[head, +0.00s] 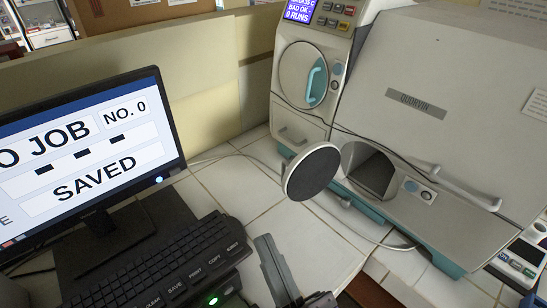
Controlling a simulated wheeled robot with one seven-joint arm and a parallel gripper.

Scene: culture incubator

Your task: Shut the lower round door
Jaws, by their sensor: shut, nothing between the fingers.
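The lower round door (313,172) stands open, swung out to the left of its opening (369,171) in the incubator. Its dark inner face with a pale rim is turned toward me; its outer face and any handle on it are hidden. The opening shows a dark, empty-looking inside. My gripper (267,246) is at the bottom centre, shut and empty, below and to the left of the door and apart from it. Part of it is cut off by the lower picture edge.
The upper round door (303,76) with a teal handle looks shut. A monitor (82,155) and black keyboard (155,268) stand at left. A thin cable crosses the incubator front (440,105). White tiled counter (240,190) between keyboard and incubator is mostly clear.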

